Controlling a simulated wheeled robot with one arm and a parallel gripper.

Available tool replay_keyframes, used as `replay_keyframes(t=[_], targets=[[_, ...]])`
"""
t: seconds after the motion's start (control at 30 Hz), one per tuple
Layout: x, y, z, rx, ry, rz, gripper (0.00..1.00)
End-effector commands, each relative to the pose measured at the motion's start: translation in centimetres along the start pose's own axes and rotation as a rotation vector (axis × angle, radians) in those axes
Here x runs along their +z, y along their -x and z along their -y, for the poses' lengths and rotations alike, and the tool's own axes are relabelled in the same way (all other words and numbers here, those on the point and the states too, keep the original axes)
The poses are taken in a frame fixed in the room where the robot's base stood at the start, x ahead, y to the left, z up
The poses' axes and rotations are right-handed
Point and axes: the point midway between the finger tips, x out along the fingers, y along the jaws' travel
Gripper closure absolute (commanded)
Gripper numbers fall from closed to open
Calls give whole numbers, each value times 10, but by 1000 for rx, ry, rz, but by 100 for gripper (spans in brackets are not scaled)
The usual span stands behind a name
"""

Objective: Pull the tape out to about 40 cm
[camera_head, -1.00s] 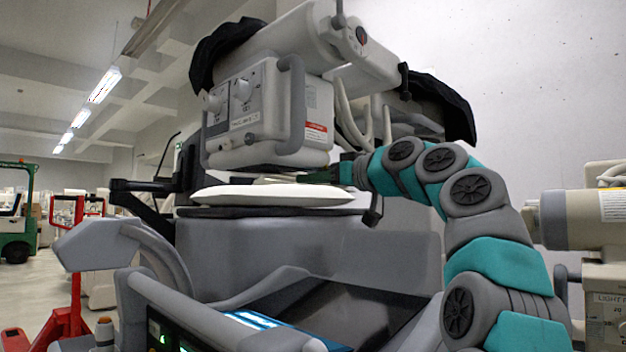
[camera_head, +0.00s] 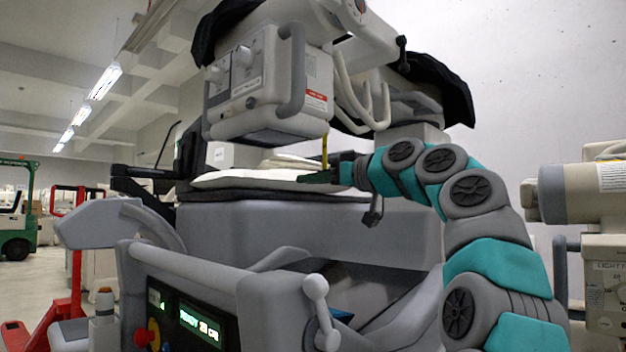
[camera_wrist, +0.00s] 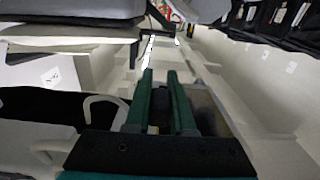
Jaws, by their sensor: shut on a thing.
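The tape is a thin yellow strip (camera_head: 324,150) in the head view. It hangs straight down from the underside of the grey box-shaped machine head (camera_head: 268,85) to my gripper (camera_head: 310,178). The visible length is short, roughly as long as my gripper's fingers look. My gripper is shut on the tape's lower end, just above the white pad and below the machine head's right side. In the wrist view the two green fingers (camera_wrist: 159,88) point forward, with a narrow gap between them. The tape cannot be made out there, and its gripped end is hidden.
The white pad (camera_head: 240,180) lies close under my fingers on the grey cart (camera_head: 300,230). A console (camera_head: 195,325) with a lit "READY" display is in front. Another machine (camera_head: 590,200) stands at right. A red pallet jack (camera_head: 72,240) and green forklift (camera_head: 17,225) are at left.

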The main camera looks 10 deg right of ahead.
Motion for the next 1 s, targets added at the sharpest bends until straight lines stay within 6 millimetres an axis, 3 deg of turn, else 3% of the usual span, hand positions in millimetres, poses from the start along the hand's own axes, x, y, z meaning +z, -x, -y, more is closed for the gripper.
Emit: replay_keyframes(t=[0.03, 0.43, 0.57, 0.87, 0.9, 1.0], targets=[[18, 0, 0, -1, 0, 2, 100], [80, 0, 0, 0, -1, 2, 100], [88, 0, 0, -1, -1, 2, 100], [86, 0, 0, 0, -1, 2, 100], [86, 0, -1, 0, -1, 1, 76], [86, 0, 0, 0, -1, 1, 65]])
